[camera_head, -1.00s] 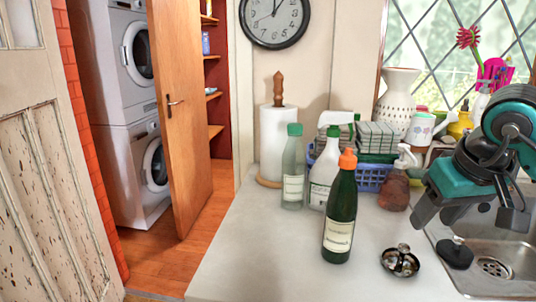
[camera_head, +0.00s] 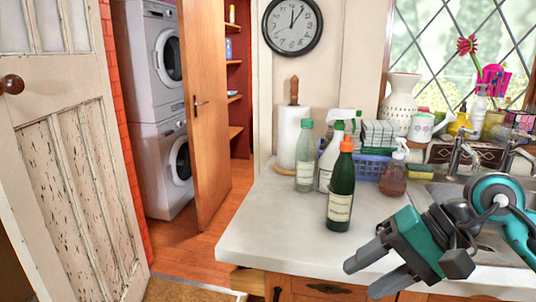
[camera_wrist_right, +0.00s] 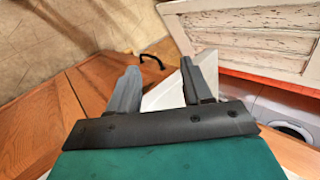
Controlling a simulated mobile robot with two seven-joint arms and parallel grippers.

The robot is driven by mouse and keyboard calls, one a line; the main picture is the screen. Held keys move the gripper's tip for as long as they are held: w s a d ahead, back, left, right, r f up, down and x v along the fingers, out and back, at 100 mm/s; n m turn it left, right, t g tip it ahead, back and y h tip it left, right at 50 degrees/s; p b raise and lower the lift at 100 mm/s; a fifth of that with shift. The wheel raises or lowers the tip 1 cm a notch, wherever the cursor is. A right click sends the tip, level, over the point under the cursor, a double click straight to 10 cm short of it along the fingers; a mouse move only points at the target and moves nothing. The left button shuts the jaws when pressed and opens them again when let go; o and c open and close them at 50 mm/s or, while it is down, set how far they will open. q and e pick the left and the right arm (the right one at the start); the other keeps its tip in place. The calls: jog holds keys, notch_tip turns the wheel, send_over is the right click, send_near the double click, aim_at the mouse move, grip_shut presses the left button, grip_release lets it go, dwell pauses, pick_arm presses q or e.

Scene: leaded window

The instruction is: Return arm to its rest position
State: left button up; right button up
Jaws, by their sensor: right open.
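My right gripper (camera_head: 368,277) is in front of the counter's front edge, low at the right of the head view. Its teal and black arm comes in from the right. The two grey fingers are apart with nothing between them; they also show in the right wrist view (camera_wrist_right: 158,88), pointing toward the floor, cabinet and door. My left gripper is not in view. The arm hides part of the counter and the sink.
On the white counter (camera_head: 270,235) stand a green bottle with orange cap (camera_head: 341,190), a clear bottle (camera_head: 305,160), a spray bottle (camera_head: 331,158), a brown soap bottle (camera_head: 394,175) and a blue basket (camera_head: 370,167). A wooden cabinet (camera_head: 318,288) is below. The counter's left front is clear.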

jog(key=s+a+r+m+y, duration=0.2)
jog(key=s+a+m+y, duration=0.1)
jog(key=a+m+y, duration=0.8)
jog(key=w+d+f+n+t+h+p, duration=0.15)
jog(key=d+f+n+t+h, duration=0.55)
jog(key=n, duration=0.8)
jog(key=w+d+f+n+t+h, duration=0.3)
jog(key=f+n+t+h, duration=0.5)
jog(key=n, duration=0.8)
jog(key=s+d+f+m+g+h, duration=0.2)
jog(key=s+f+m+g, duration=0.3)
jog(key=s+f+m, duration=0.7)
notch_tip(320, 180, down, 4)
jog(key=shift+s+d+r+m+g+p, duration=0.15)
jog(key=shift+d+m+g+p, duration=0.25)
jog(key=shift+m, duration=0.5)
jog(key=shift+c, duration=0.7)
